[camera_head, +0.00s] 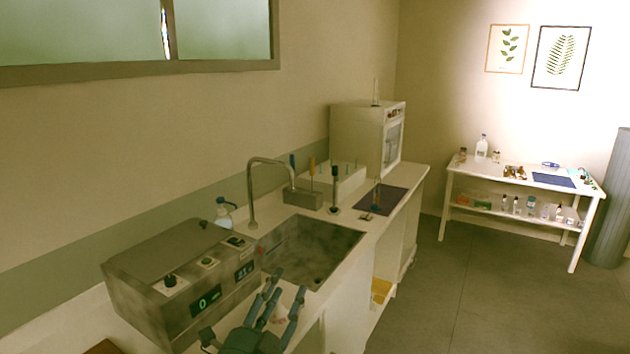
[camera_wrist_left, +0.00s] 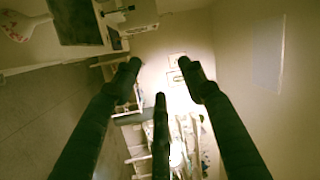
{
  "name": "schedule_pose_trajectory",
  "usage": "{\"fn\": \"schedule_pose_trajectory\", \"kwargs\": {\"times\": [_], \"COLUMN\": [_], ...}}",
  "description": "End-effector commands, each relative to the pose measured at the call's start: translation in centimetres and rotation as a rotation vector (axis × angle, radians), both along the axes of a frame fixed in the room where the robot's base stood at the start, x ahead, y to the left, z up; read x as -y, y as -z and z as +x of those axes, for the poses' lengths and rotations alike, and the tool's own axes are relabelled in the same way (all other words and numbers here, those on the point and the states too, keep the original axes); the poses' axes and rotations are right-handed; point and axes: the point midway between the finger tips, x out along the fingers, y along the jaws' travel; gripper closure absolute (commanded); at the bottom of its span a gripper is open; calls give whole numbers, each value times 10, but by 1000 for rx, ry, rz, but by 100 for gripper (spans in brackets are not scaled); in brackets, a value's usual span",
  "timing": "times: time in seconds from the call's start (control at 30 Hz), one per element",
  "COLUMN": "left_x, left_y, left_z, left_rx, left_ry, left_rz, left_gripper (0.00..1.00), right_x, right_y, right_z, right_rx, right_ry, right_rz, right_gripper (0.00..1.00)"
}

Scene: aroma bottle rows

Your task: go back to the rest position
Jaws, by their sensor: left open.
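My left gripper (camera_head: 283,292) shows at the bottom of the head view, over the counter just in front of the sink. Its fingers are dark, spread apart and empty. In the left wrist view the fingers of the left gripper (camera_wrist_left: 160,80) are spread with nothing between them. Beyond them that view shows the far wall and shelving. My right gripper is in neither view.
A grey metal device (camera_head: 185,275) with knobs and displays stands left of the gripper. The sink (camera_head: 310,250) and its faucet (camera_head: 251,190) are just beyond. A white cabinet (camera_head: 355,140) stands farther back. A white side table (camera_head: 515,179) with bottles is across clear floor (camera_head: 470,290).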

Motion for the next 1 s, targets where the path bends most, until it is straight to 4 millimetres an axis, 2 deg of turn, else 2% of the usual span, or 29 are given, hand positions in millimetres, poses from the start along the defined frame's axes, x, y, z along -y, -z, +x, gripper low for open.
{"fn": "schedule_pose_trajectory", "kwargs": {"times": [0.03,0.1,0.17,0.2,0.27,0.3,0.4,0.5,0.6,0.9,1.0], "left_x": [-22,-51,-71,-83,-98,-107,-122,-130,-135,-141,-140], "left_y": [32,74,110,133,165,185,223,248,264,287,314], "left_z": [-12,-30,-51,-68,-97,-119,-171,-216,-254,-353,-348], "left_rx": [-129,-296,-432,-522,-651,-735,-916,-1052,-1161,-1416,-1430], "left_ry": [-62,-151,-223,-271,-342,-389,-491,-573,-638,-803,-811], "left_rz": [-96,-212,-301,-355,-432,-478,-572,-634,-678,-762,-757], "left_gripper": [58,58,58,58,58,58,58,58,58,58,58], "right_x": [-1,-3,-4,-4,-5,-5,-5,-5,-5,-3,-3], "right_y": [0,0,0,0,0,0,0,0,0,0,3], "right_z": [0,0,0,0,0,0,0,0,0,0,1], "right_rx": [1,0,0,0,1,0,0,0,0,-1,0], "right_ry": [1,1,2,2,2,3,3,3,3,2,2], "right_rz": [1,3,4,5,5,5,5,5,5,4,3], "right_gripper": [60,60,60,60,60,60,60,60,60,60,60]}}
